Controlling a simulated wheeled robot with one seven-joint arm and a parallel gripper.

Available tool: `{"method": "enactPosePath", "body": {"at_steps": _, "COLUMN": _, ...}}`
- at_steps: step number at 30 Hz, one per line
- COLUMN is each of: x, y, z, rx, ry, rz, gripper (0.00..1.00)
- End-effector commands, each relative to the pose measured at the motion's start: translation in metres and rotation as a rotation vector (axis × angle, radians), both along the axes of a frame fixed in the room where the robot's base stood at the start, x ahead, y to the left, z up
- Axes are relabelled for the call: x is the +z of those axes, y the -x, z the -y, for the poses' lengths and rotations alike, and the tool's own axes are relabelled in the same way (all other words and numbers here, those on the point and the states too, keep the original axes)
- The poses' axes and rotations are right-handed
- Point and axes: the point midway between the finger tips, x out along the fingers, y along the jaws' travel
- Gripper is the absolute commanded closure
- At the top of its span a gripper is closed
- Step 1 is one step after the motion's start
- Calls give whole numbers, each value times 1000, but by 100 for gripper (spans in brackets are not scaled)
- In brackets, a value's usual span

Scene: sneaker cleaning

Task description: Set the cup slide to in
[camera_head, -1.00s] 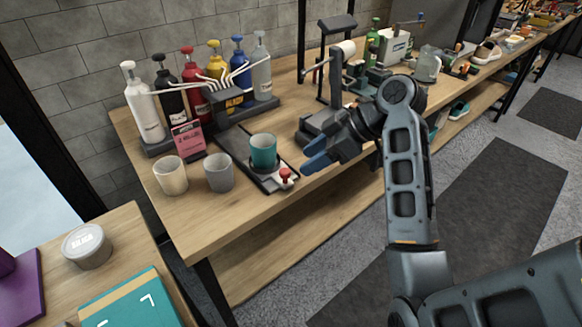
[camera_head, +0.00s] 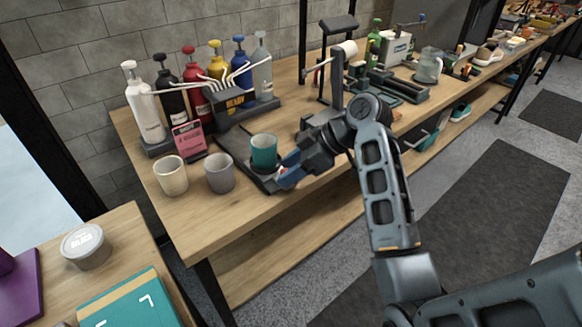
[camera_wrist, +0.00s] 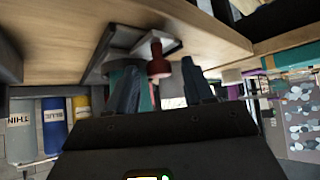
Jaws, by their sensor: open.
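The cup slide (camera_head: 233,144) is a dark flat track on the bench in front of the dispenser. A teal cup (camera_head: 264,148) stands upright on its round seat, near the front end of the track. A red knob (camera_wrist: 159,66) at the slide's front shows between my fingers in the wrist view; in the head view my fingers mostly hide it. My gripper (camera_head: 288,170) is open with its blue fingertips at the knob, one on each side. I cannot tell whether they touch it. The gripper also shows in the wrist view (camera_wrist: 160,76).
A cream cup (camera_head: 171,176) and a grey cup (camera_head: 219,174) stand left of the slide. A pink sign (camera_head: 188,139) and several pump bottles stand behind, by the dispenser with a READY display (camera_head: 236,101).

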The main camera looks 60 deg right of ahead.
Motion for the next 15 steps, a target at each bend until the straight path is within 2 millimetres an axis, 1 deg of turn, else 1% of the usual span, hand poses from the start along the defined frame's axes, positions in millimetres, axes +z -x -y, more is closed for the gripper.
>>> {"method": "enactPosePath", "body": {"at_steps": 3, "x": 0, "y": 0, "z": 0, "rx": 0, "ry": 0, "rz": 0, "gripper": 48}}
{"method": "enactPosePath", "body": {"at_steps": 15, "x": 0, "y": 0, "z": 0, "rx": 0, "ry": 0, "rz": 0, "gripper": 86}}
